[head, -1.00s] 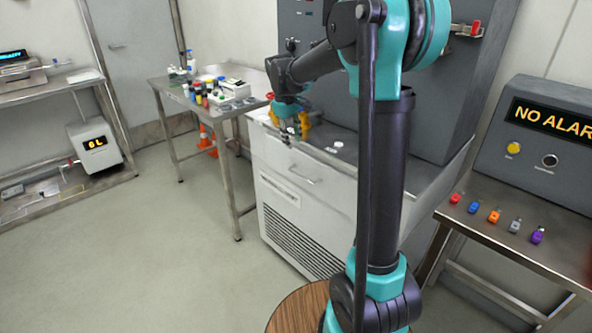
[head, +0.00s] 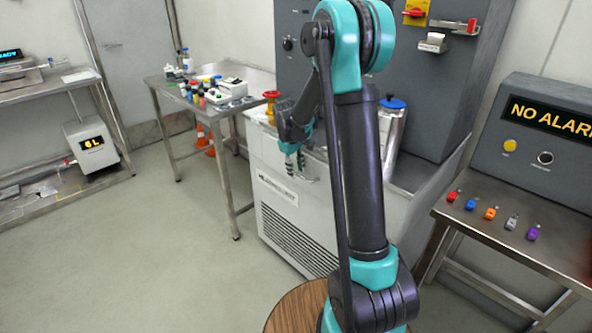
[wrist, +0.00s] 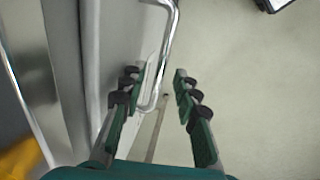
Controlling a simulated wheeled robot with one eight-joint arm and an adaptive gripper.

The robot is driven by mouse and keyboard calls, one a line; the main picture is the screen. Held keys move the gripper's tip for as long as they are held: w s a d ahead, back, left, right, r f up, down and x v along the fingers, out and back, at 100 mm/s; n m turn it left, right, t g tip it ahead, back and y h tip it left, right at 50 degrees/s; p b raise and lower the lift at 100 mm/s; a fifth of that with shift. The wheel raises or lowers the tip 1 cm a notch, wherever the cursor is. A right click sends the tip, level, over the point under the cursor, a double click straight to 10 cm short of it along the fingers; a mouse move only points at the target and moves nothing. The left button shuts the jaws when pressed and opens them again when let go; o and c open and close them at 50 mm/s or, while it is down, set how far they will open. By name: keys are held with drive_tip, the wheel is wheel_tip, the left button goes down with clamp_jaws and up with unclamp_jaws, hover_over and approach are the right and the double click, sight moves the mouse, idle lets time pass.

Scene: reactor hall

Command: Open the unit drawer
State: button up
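The unit's pale drawer front (head: 270,160) is below the countertop in the head view and looks shut. Its metal bar handle (head: 306,179) is partly hidden by my gripper (head: 295,166), which points down in front of the drawer. In the wrist view the curved handle (wrist: 171,32) stands out from the grey drawer face (wrist: 110,40). My gripper (wrist: 159,75) is open there, with one finger on each side of the handle's lower end. The left finger is on the drawer side, the right over the floor. I cannot tell whether either finger touches the handle.
A metal canister with a blue lid (head: 392,103) stands on the unit's counter. A side table (head: 160,86) with bottles and small jars is to the left. A console (head: 530,150) and a bench with coloured connectors are on the right. The floor (head: 130,240) at left is clear.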

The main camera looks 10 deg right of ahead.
drive_tip(key=shift+c, duration=0.4)
clamp_jaws()
drive_tip(key=s+a, duration=0.7)
drive_tip(key=a, duration=0.3)
drive_tip(key=s+a, duration=0.8)
drive_tip(key=a, duration=0.3)
drive_tip(key=shift+s, duration=0.2)
drive_tip(key=shift+a, duration=0.1)
drive_tip(key=shift+o, duration=0.4)
unclamp_jaws()
drive_tip(key=shift+r, duration=0.1)
wheel_tip(320, 180, up, 12)
drive_tip(key=s+a, duration=0.1)
drive_tip(key=shift+s+a+f, duration=0.15)
drive_tip(key=shift+a+f, duration=0.05)
drive_tip(key=shift+a, duration=0.2)
